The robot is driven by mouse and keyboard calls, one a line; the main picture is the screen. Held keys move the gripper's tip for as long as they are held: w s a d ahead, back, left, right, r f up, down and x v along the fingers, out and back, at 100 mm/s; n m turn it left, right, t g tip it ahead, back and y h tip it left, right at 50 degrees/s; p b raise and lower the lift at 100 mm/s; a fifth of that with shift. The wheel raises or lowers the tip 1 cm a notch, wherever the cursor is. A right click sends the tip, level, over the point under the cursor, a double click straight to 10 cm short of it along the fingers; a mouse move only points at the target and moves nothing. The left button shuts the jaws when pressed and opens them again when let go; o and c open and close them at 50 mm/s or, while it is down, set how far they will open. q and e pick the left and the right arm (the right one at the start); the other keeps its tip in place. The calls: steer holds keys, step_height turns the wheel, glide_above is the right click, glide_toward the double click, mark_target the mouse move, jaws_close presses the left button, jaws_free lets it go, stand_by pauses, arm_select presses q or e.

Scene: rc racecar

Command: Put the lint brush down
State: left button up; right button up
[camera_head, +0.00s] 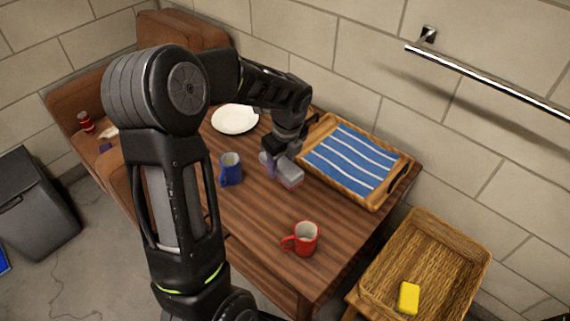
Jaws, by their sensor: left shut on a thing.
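The lint brush (289,179) is a pale grey and purple thing at the middle of the wooden table (257,222). My left gripper (283,158) comes down over it from above and is shut on it. The brush is at or just above the table top; I cannot tell whether it touches. The gripper's fingers are small and partly hidden by the wrist. My right gripper is not in view.
A blue mug (230,170) stands left of the brush, and a red mug (302,239) stands nearer. A white plate (235,119) lies behind. A striped tray (350,164) is to the right.

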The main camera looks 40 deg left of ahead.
arm_select(q)
steer(key=w+d+r+n+g+h, duration=0.1)
steer(key=w+d+n, duration=0.2)
steer(key=d+n, duration=0.6)
steer(key=w+d+r+n+g, duration=0.1)
steer(key=w+d+r+n, duration=0.1)
steer(key=d+n, duration=0.7)
steer(key=shift+w+d+r+n+h, duration=0.3)
steer(key=shift+w+d+n+h, duration=0.1)
steer(key=shift+w+n, duration=0.55)
